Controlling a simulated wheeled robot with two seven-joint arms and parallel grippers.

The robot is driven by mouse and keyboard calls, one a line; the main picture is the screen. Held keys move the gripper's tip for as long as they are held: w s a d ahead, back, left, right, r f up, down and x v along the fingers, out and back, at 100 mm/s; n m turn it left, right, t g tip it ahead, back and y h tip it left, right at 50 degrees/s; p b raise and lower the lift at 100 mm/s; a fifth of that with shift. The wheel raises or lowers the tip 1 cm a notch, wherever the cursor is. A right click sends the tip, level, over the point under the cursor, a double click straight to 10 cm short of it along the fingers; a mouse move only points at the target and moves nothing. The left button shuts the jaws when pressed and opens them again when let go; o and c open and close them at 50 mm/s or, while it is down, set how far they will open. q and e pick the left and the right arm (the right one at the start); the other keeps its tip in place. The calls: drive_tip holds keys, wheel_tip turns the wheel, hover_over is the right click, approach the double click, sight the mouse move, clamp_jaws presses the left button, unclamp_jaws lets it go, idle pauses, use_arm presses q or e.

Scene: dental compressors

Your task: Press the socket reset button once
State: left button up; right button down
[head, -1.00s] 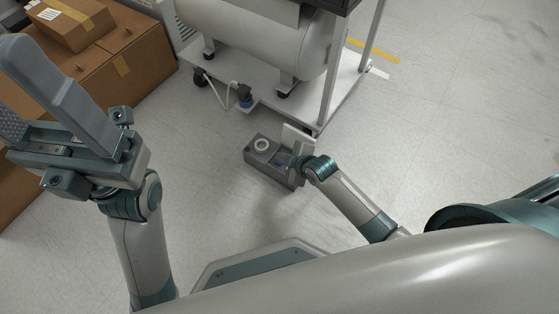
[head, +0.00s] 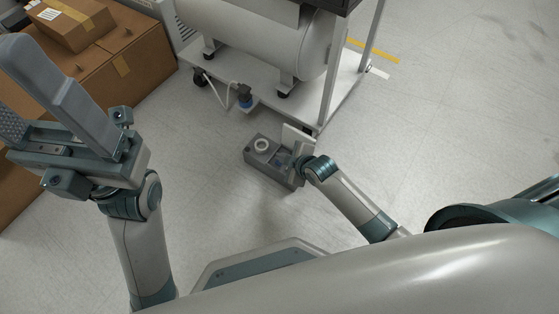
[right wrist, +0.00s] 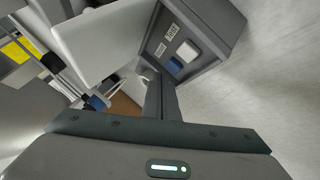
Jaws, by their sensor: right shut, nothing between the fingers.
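In the right wrist view the box (right wrist: 222,25) shows a blue button (right wrist: 175,66) beside a pale one (right wrist: 187,51); I cannot tell which is the reset. My right gripper (head: 291,164) is shut and empty at the box's right end. In the right wrist view its fingers (right wrist: 157,85) are close to the blue button; contact is unclear. My left gripper (head: 40,95) is raised, open and empty.
A compressor tank (head: 265,40) stands on a wheeled white cart (head: 225,78) just behind the box, with a blue-based fitting (head: 245,98) at its edge. Cardboard boxes (head: 135,70) stand at the left. The floor (head: 460,120) at right is clear.

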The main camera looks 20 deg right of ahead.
drive_tip(key=shift+f, duration=0.85)
idle(1.1)
drive_tip(key=shift+r, duration=0.1)
drive_tip(key=shift+r+p, duration=0.8)
drive_tip(key=shift+p, duration=0.35)
drive_tip(key=shift+r, duration=0.1)
wheel_tip(320, 180, up, 5)
drive_tip(key=p, duration=0.5)
drive_tip(key=shift+p, duration=0.35)
idle(0.3)
